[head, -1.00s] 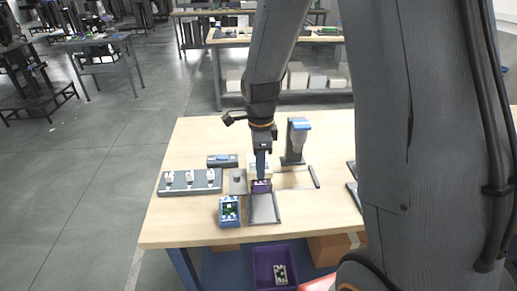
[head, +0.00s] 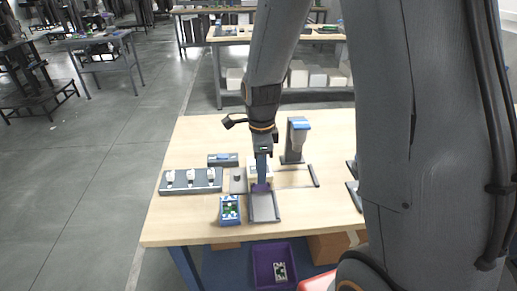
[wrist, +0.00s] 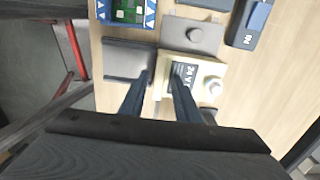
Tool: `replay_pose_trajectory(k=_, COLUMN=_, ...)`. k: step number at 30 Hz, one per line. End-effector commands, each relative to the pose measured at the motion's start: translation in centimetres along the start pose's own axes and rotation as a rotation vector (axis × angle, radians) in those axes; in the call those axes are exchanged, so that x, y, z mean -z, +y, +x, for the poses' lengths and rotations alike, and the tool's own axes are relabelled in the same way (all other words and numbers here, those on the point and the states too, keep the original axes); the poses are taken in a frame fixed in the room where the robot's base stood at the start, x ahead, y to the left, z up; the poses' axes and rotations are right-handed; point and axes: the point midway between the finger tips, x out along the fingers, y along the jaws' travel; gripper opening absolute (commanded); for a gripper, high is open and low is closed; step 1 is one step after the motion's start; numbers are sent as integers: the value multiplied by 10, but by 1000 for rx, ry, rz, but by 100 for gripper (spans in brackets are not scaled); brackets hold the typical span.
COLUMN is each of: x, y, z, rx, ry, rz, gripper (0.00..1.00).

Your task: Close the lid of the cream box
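The cream box (wrist: 207,76) lies under my gripper in the wrist view, with a dark "24 V" label and a round pale knob on it. In the head view the cream box (head: 267,170) is partly hidden behind my gripper. My gripper (wrist: 162,72) has two dark blue fingers set apart, close over the box's left edge in the wrist view. I see nothing clearly clamped between them.
A grey framed plate (head: 263,207) lies directly in front of the box. A blue tray with a green board (head: 230,209) is left of it. A grey plate with a knob (head: 238,180), a rack (head: 190,188) and a column stand (head: 292,158) are nearby. The table's front left is clear.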

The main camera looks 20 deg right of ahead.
Motion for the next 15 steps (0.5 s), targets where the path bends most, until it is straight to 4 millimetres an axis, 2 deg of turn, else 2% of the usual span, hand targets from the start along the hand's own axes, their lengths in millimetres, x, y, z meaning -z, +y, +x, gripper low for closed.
replay_pose_trajectory(k=15, x=0, y=0, z=-34, rx=1, ry=0, rz=0, gripper=30)
